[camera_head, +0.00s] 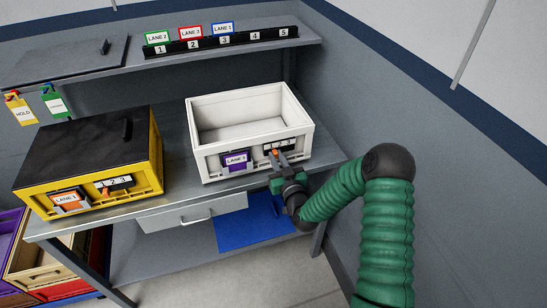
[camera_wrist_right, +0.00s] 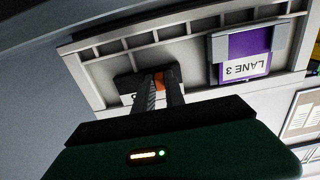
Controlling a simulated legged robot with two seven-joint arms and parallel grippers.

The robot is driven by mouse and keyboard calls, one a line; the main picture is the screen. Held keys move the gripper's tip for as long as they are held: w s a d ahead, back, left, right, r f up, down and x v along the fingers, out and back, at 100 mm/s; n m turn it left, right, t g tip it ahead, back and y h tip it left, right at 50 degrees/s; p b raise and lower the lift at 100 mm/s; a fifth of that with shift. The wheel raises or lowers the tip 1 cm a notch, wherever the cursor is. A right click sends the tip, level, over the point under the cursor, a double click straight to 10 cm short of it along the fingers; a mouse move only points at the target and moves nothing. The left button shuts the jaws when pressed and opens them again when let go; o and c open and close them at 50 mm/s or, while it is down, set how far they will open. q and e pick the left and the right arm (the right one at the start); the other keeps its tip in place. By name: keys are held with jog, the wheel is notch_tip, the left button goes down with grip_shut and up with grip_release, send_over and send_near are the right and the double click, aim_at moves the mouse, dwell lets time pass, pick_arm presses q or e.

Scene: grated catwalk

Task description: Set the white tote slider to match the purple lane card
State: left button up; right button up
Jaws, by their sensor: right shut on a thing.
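The white tote (camera_head: 250,103) stands open and empty on the grey bench. Its front carries a purple lane card (camera_head: 235,161), which reads LANE 3 upside down in the right wrist view (camera_wrist_right: 243,55). To the card's right in the head view is a black slider plate (camera_head: 288,143) with white numbers. Its small orange slider knob (camera_head: 274,153) is toward the plate's left end. My right gripper (camera_head: 279,159) is shut on the knob, which shows between the fingertips in the wrist view (camera_wrist_right: 160,80). The fingers hide part of the number plate. My left gripper is not in view.
A yellow tote (camera_head: 90,160) with a black lid and an orange LANE 1 card stands to the left. A shelf (camera_head: 220,52) above holds green, red and blue lane cards over a numbered rail. A drawer (camera_head: 190,212) and a blue mat (camera_head: 250,222) are below.

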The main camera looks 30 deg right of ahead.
aim_at(288, 148)
jog(key=shift+s+d, duration=0.2)
jog(key=shift+d, duration=0.6)
jog(key=shift+s+d, duration=0.2)
jog(key=shift+d, duration=0.65)
jog(key=shift+s+d, duration=0.2)
jog(key=shift+d, duration=0.6)
jog(key=o, duration=0.7)
jog(key=v, duration=0.7)
dwell(0.3)
